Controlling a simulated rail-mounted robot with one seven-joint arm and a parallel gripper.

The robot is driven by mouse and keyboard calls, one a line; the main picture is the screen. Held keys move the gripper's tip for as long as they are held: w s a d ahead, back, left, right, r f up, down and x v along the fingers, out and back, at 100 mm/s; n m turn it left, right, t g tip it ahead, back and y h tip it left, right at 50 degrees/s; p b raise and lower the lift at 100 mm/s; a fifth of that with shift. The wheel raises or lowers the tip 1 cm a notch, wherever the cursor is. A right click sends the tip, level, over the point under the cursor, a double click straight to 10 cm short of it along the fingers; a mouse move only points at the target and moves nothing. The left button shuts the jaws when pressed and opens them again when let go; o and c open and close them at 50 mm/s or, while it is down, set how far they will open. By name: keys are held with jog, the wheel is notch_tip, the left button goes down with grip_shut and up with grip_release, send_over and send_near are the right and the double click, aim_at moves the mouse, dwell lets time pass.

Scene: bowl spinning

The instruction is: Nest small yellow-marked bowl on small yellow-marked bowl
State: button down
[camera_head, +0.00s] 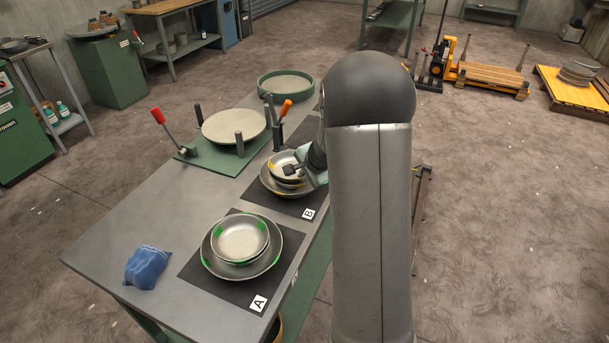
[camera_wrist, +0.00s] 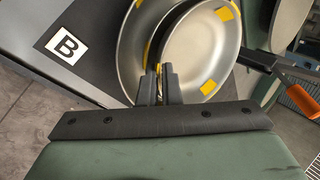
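A small grey bowl with yellow marks (camera_head: 283,160) is on the right side of the table over mat B, above other bowls. In the wrist view this small bowl (camera_wrist: 203,52) shows its inside and several yellow marks on its rim. My gripper (camera_wrist: 159,82) is at its near rim, with the two fingers close together and the rim between them. In the head view my gripper (camera_head: 291,169) is partly hidden by my arm. A wider yellow-marked bowl (camera_head: 267,186) is below; it also shows in the wrist view (camera_wrist: 130,48). I cannot tell whether the upper bowls touch.
Green-marked bowls (camera_head: 240,238) are nested on mat A (camera_head: 213,273). A blue cloth (camera_head: 147,267) lies at the table's left. Behind are a round plate (camera_head: 234,126) among upright posts, red and orange handles, and a green round tray (camera_head: 286,85). The table's left middle is clear.

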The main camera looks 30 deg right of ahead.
jog(key=shift+f, duration=0.1)
jog(key=c, duration=1.9)
grip_release()
jog(key=shift+c, duration=0.2)
jog(key=shift+s, duration=0.1)
jog(key=shift+p+v, duration=0.45)
jog(key=shift+v, duration=1.15)
jog(key=shift+o, duration=0.3)
jog(key=o, duration=0.5)
